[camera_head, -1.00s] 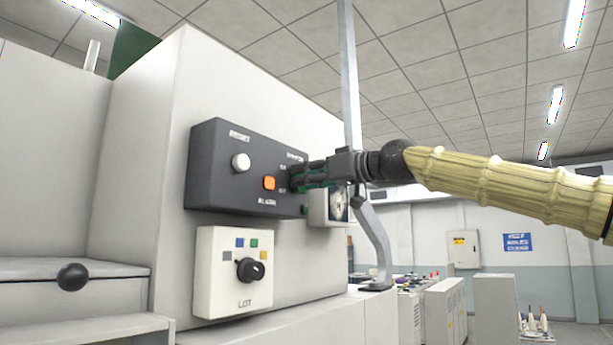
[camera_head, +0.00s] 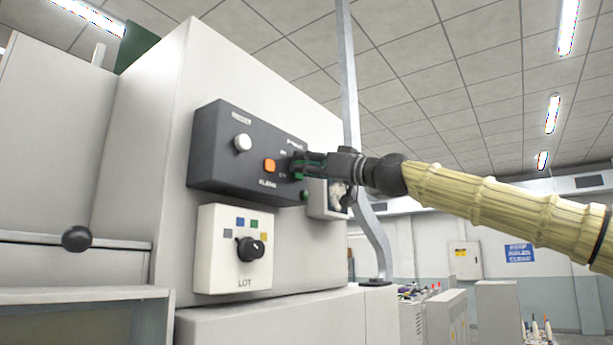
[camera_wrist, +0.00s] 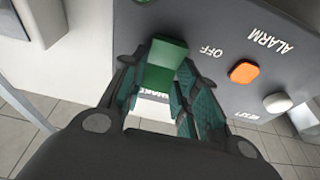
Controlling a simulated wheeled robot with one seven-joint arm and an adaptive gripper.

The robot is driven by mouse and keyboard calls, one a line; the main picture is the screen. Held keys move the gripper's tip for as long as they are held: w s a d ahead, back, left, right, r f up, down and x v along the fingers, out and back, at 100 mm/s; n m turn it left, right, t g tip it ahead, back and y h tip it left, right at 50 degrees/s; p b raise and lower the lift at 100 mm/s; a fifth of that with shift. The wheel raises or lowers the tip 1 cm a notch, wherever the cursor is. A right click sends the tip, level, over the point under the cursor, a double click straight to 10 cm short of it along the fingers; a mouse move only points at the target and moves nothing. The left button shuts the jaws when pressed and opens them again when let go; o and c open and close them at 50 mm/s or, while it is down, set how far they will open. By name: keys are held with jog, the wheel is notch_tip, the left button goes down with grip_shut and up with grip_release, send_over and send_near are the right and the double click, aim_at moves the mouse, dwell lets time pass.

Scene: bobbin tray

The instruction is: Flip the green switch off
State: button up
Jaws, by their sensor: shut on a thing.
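The green switch (camera_wrist: 165,62) is a green block on the dark control panel, between my fingertips in the wrist view. The label OFF is printed on the panel beside it. My gripper (camera_wrist: 157,72) has green-padded fingers on both sides of the switch and is shut on it. In the head view my gripper (camera_head: 297,166) is at the right part of the dark control panel (camera_head: 218,170), and its fingers hide most of the switch. The switch's exact tilt cannot be told.
An orange button (camera_head: 270,166) and a white knob (camera_head: 242,143) are left of my gripper. A small green part (camera_head: 304,195) is below it. A white LOT box (camera_head: 215,255) with a black dial is lower down. A grey metal post (camera_head: 350,80) rises close behind my gripper.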

jog(key=shift+d+r+b, duration=0.1)
jog(key=shift+d+b, duration=0.05)
jog(key=shift+b, duration=0.25)
jog(key=o, duration=0.9)
jog(key=shift+o, duration=0.6)
jog(key=shift+s+d, duration=0.15)
jog(key=shift+f, duration=0.2)
jog(key=v, duration=1.2)
jog(key=shift+f, duration=0.2)
